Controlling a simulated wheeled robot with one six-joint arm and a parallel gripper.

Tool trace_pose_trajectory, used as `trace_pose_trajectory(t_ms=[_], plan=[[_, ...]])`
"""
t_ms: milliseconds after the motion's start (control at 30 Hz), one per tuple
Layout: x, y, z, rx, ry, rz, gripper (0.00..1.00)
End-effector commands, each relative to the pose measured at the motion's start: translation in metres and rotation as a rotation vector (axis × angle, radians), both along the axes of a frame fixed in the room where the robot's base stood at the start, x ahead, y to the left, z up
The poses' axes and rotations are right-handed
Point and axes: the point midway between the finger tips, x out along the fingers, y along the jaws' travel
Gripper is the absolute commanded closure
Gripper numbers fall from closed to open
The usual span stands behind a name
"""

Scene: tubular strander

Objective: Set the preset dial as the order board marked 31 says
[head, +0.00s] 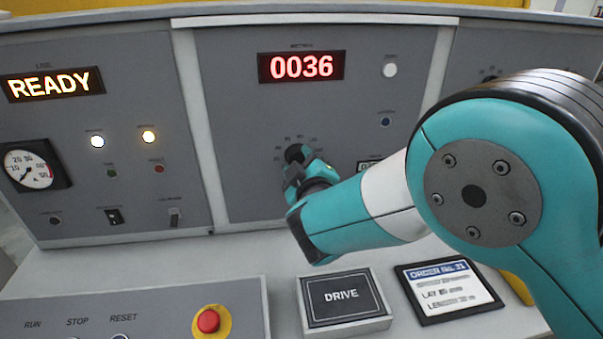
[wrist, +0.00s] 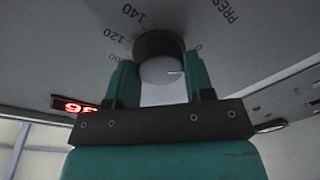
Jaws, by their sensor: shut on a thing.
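The preset dial is a round black knob (wrist: 160,45) on the grey panel. In the wrist view a scale around it reads 100, 120 and 140, with part of a "PRES" label. A short white mark shows at the right of the knob's face. My gripper (wrist: 157,80) is shut on the knob, one green finger on each side. In the head view the knob (head: 294,153) is partly covered by my gripper (head: 298,168).
A yellow display (head: 52,84) reads READY. A DRIVE plate (head: 342,297) lies on the desk below my arm. A red stop button (head: 208,321) is at the front left. A gauge (head: 29,167) is at far left.

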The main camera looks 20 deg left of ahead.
Motion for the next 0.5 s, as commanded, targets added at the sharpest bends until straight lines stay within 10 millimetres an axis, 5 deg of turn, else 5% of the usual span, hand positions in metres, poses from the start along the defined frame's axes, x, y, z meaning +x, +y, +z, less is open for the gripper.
trace_pose_trajectory(t_ms=[500], plan=[[-0.0007, 0.0006, -0.0103, 0.396, 0.235, 0.003, 0.75]])
